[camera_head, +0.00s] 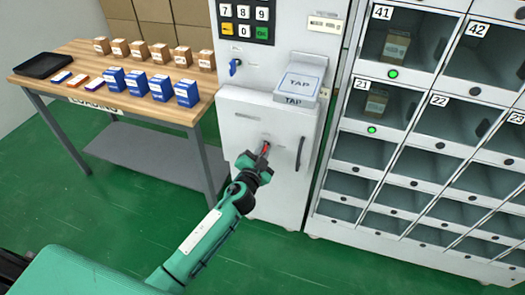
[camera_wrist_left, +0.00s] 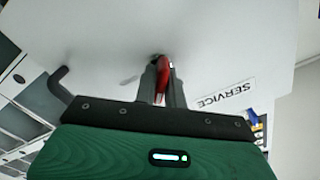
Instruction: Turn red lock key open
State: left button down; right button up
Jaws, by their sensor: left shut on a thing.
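The red lock key (camera_head: 265,148) sits in the white service door (camera_head: 240,122) below the TAP pad. It also shows in the left wrist view (camera_wrist_left: 163,72), upright between the two fingers. My left gripper (camera_head: 262,158) is at the door, shut on the red key; its fingers also show in the left wrist view (camera_wrist_left: 160,86). The fingers partly hide the key, and I cannot tell its exact turn angle. The door looks closed. My right gripper is not in view.
A dark door handle (camera_head: 299,154) is right of the key. A TAP pad (camera_head: 300,78) juts out above. A blue key (camera_head: 234,66) sits higher on the machine. A wooden table (camera_head: 70,58) with boxes stands left; lockers (camera_head: 345,130) stand right.

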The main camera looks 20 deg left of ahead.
pick_arm(q)
jog(key=m, duration=0.7)
jog(key=shift+d+f, duration=0.1)
jog(key=shift+m, duration=1.1)
jog(key=shift+m+p, duration=0.3)
jog(key=shift+m, duration=0.3)
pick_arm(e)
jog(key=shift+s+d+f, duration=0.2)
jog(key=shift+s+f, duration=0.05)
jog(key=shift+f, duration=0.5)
pick_arm(q)
jog(key=shift+f, duration=0.1)
jog(key=c, duration=1.5)
grip_release()
jog(key=shift+s, duration=0.1)
